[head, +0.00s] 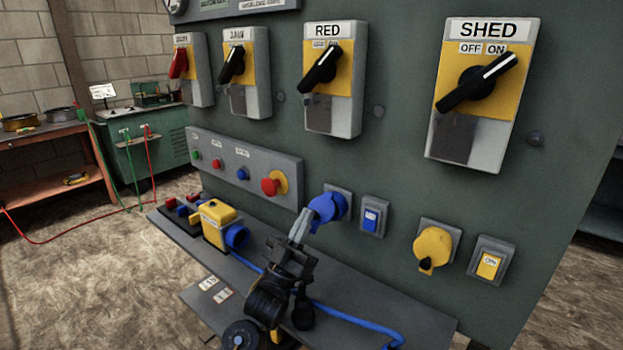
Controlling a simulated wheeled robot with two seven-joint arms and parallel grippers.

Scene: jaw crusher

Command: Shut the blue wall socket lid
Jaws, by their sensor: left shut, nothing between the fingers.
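The blue wall socket (340,205) is on the green panel, on a grey plate left of a blue switch. Its round blue lid (322,207) shows at the socket's left front; I cannot tell how far it stands open. My left gripper (301,226) is shut and empty, its grey fingers pointing up just below and left of the lid. The fingertips are close to the lid or touching it; which one I cannot tell. My right gripper is not in view.
A yellow socket (433,247) and yellow switch (489,265) are to the right. A grey ledge (375,318) below carries a yellow box with a blue connector (236,236) and a blue cable (345,315). A red mushroom button (270,187) is at the left.

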